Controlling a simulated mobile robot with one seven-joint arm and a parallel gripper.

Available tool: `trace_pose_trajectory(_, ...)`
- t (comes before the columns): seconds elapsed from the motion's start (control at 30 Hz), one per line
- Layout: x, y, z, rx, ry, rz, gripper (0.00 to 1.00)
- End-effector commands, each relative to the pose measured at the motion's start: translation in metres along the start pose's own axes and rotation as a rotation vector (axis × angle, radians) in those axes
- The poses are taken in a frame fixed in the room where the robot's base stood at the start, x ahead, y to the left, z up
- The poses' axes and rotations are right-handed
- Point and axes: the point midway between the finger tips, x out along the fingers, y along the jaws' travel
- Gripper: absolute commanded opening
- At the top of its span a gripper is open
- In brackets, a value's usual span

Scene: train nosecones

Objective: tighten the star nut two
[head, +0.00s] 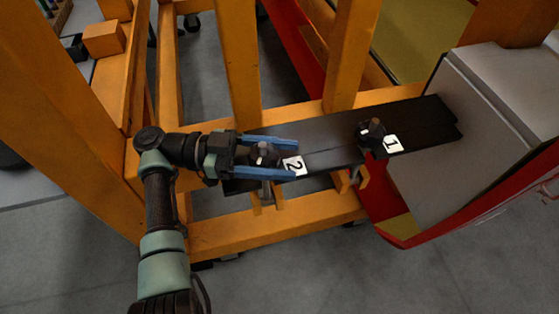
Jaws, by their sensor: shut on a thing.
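Star nut two (264,154) is a dark knob with a pale bolt end, on a black plate (325,135) beside the white label "2" (294,166). My gripper (298,159) reaches in from the left, with one blue finger on each side of the nut. It is shut on the nut, which sits well back between the fingers. The fingers hide part of the plate's edges there. A second star nut (372,132) stands farther right on the plate, next to the white label "1" (393,144), clear of my gripper.
An orange frame (280,233) with upright posts (240,60) surrounds the plate. A grey and red nosecone body (420,175) stands at the right. An orange block (104,40) lies at upper left. Grey floor (300,285) is open in front.

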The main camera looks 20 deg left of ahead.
Motion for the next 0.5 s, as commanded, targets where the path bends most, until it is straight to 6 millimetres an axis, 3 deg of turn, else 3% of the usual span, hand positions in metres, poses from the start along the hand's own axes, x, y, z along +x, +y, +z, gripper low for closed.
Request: trace_pose_trajectory(0.5, -0.0003, 0.0053, 0.0031, 0.003, -0.003, 0.208, 0.07)
